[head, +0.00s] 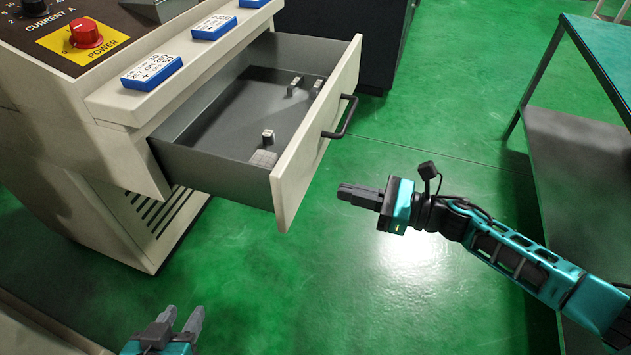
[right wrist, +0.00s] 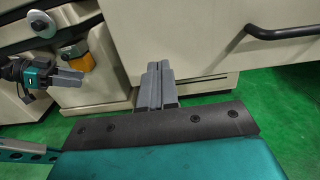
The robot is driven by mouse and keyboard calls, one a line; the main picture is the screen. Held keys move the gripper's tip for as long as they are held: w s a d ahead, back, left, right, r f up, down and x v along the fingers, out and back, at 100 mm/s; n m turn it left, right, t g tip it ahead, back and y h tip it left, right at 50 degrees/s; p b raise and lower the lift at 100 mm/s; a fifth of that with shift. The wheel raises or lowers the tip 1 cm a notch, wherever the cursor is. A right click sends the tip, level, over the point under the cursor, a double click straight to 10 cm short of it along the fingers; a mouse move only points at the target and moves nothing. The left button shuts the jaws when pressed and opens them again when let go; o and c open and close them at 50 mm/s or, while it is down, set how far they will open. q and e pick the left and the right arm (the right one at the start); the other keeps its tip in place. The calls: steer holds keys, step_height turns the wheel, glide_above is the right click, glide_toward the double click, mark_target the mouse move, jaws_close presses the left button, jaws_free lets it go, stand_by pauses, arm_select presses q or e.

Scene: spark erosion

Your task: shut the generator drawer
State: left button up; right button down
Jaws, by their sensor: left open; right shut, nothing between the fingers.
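The generator drawer (head: 296,150) stands pulled out of the cream cabinet, its grey inside showing. Its black bar handle (head: 341,117) is on the cream front and also shows in the right wrist view (right wrist: 275,31). My right gripper (head: 343,192) is shut and empty, in front of and below the drawer front in the head view, apart from the handle. Its fingers (right wrist: 155,82) show side by side in the right wrist view. My left gripper (head: 181,316) is open and empty at the bottom left, well away from the drawer; it also shows in the right wrist view (right wrist: 83,78).
A teal-topped table (head: 601,55) stands at right. Green floor between is clear.

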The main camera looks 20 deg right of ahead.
mark_target(299, 180)
steer(key=x, duration=0.7)
steer(key=shift+w+a, duration=0.2)
steer(key=shift+a, duration=0.05)
arm_select(q)
steer(key=shift+s+a+f, duration=0.15)
steer(key=shift+s+f, duration=0.1)
steer(key=shift+s, duration=0.1)
steer(key=shift+w, duration=0.1)
